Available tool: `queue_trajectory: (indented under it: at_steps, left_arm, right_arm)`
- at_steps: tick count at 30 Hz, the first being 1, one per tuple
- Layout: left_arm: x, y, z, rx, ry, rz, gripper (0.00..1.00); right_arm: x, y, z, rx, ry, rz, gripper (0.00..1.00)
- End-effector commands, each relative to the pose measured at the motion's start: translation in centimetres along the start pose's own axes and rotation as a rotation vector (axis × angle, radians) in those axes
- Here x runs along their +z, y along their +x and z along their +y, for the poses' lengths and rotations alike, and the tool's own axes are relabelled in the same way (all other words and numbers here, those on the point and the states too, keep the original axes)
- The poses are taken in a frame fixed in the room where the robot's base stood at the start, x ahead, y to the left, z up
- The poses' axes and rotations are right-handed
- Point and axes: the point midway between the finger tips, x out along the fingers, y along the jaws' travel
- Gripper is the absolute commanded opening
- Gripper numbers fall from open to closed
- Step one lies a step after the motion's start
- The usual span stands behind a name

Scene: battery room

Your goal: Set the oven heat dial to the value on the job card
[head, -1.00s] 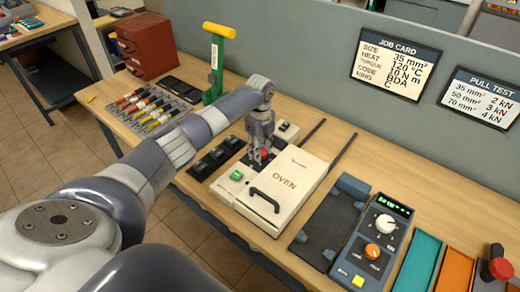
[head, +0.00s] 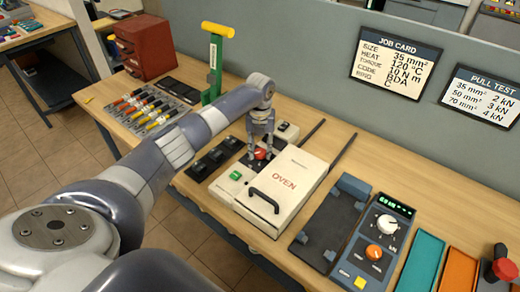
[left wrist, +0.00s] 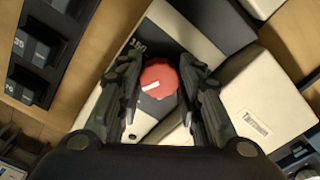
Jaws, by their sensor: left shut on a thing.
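The oven (head: 283,190) is a cream box with a black handle on its lid and a dark control strip at its rear left. Its heat dial (head: 261,154) is a red knob on that strip. My left gripper (head: 261,147) points down over the dial and is shut on it. In the left wrist view the red dial (left wrist: 159,79) sits between the two fingers (left wrist: 160,88), its white mark pointing to the lower left. The scale around it is mostly hidden. The job card (head: 396,66) on the partition reads heat 120 °C. My right gripper is not in view.
A green button (head: 236,176) is in front of the dial. Black blocks (head: 215,156) stand left of the oven. A console with dials (head: 376,240) is to the right. A pull test card (head: 482,97) hangs beside the job card.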

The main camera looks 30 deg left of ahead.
Motion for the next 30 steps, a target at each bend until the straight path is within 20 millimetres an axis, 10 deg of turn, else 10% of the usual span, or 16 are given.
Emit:
queue_trajectory:
  at_steps: [26, 27, 30]
  left_arm:
    - [0.29, -0.39, -0.08, -0.003, 0.164, -0.009, 0.10]
    - [0.29, -0.39, -0.08, -0.003, 0.164, -0.009, 0.36]
    - [0.25, -0.34, -0.07, -0.002, 0.164, -0.008, 0.54]
  right_arm:
    - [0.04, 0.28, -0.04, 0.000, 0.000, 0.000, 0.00]
    - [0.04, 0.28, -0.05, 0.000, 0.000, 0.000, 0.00]
    - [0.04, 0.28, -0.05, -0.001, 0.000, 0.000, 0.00]
